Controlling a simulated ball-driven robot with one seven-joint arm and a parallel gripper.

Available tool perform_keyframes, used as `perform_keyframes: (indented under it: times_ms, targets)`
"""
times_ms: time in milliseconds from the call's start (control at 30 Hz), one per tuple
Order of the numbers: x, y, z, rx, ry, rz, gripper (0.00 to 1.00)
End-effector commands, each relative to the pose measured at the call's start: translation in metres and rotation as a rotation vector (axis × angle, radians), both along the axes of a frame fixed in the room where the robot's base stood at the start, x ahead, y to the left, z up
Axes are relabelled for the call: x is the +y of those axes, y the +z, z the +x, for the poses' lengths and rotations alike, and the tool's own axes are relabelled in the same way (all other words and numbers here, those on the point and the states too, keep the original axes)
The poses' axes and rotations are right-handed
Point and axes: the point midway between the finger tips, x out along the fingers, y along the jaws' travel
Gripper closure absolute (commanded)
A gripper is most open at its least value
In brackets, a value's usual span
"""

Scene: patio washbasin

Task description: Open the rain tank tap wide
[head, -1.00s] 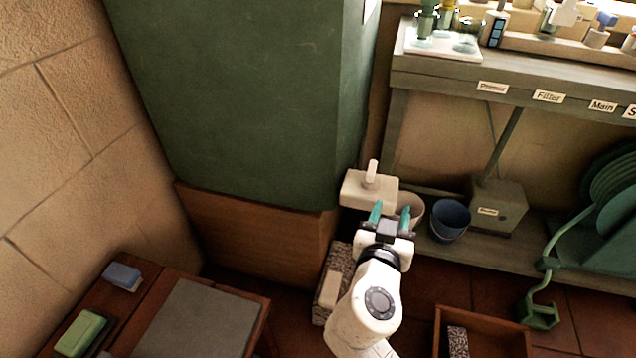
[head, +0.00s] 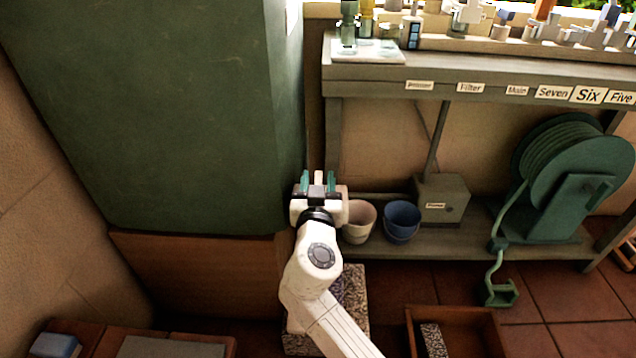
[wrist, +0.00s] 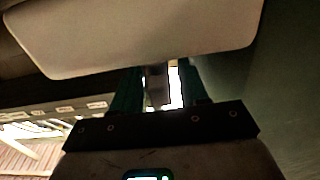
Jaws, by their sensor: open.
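The rain tank (head: 160,110) is the tall dark green body at the left in the head view. Its pale tap lever (head: 319,177) stands up at the tank's right edge, and the tap's block is mostly hidden behind my gripper (head: 318,183). My gripper is open, with one teal finger on each side of the lever. In the wrist view, a large cream block (wrist: 140,35), apparently the tap's body, fills the top. A greyish lever (wrist: 157,86) shows between the open fingers of my gripper (wrist: 160,90). I cannot tell whether either finger touches it.
A cream pot (head: 358,222) and a blue pot (head: 402,222) stand on the low shelf close right of my gripper. A pump box (head: 441,198) and a green hose reel (head: 560,165) stand farther right. A wooden crate (head: 455,318) is on the floor.

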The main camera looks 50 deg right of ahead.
Motion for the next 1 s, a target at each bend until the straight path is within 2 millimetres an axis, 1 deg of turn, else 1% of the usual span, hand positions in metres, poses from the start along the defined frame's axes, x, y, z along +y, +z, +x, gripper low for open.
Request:
perform_keyframes:
  times_ms: [333, 767, 800, 1000]
  targets:
    - [-0.0027, -0.0001, 0.0019, 0.001, 0.000, 0.001, 0.57]
    - [-0.0025, -0.0002, 0.0016, 0.001, -0.001, 0.001, 0.98]
    - [-0.0025, -0.0002, 0.0016, 0.001, -0.001, 0.001, 1.00]
    - [-0.0027, -0.0002, 0.0014, 0.001, 0.004, 0.001, 1.00]
